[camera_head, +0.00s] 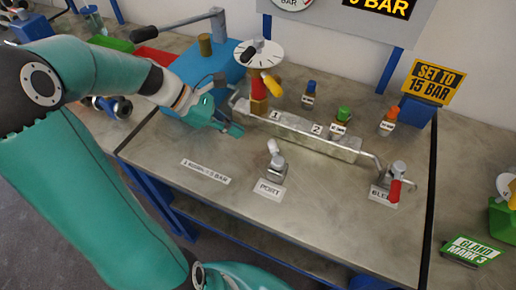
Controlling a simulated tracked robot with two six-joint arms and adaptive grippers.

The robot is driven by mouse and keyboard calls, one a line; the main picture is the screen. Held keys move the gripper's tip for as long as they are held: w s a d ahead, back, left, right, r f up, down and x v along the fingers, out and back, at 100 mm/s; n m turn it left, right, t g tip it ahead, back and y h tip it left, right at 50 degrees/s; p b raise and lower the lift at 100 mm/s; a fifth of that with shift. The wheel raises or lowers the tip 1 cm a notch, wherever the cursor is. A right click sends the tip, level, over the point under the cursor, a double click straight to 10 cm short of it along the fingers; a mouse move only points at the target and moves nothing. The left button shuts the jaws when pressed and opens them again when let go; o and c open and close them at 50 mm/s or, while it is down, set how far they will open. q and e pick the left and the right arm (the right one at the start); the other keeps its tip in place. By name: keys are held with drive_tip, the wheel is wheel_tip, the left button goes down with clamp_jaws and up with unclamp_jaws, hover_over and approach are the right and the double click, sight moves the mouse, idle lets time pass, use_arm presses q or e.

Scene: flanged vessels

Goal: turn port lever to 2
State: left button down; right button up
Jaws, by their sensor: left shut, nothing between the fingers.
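The port lever (273,148) is a short light-coloured handle on a grey valve body, standing behind the label PORT (269,189). The handle sticks up and leans slightly left. Behind it a long metal manifold bar (345,150) carries plates marked 1 (275,116) and 2 (316,130). My left gripper (238,130) is shut and empty, above the bench at the bar's left end, up and left of the port lever and apart from it. My right gripper is not in view.
A red-handled valve (395,190) stands at the bar's right end. A dial with a yellow handle (270,83) stands behind the bar. Blue, green (342,115) and orange (390,115) topped fittings stand behind too. The bench front (310,220) is clear.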

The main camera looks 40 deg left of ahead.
sight(274, 150)
use_arm(q)
drive_tip(key=s+a+n+t+y+b, duration=0.1)
drive_tip(key=s+a+n+y, duration=0.1)
drive_tip(key=s+n, duration=0.15)
drive_tip(key=shift+m, duration=0.45)
drive_tip(key=x, duration=0.6)
drive_tip(key=b+x, duration=0.1)
drive_tip(key=x, duration=0.2)
drive_tip(key=shift+s+a+f, duration=0.1)
drive_tip(key=shift+s+f, duration=0.2)
drive_tip(key=shift+f, duration=0.25)
drive_tip(key=w+d, duration=0.2)
drive_tip(key=w, duration=0.1)
drive_tip(key=shift+f+p, duration=0.1)
drive_tip(key=shift+p, duration=0.3)
drive_tip(key=shift+w+d, duration=0.2)
drive_tip(key=shift+w, duration=0.15)
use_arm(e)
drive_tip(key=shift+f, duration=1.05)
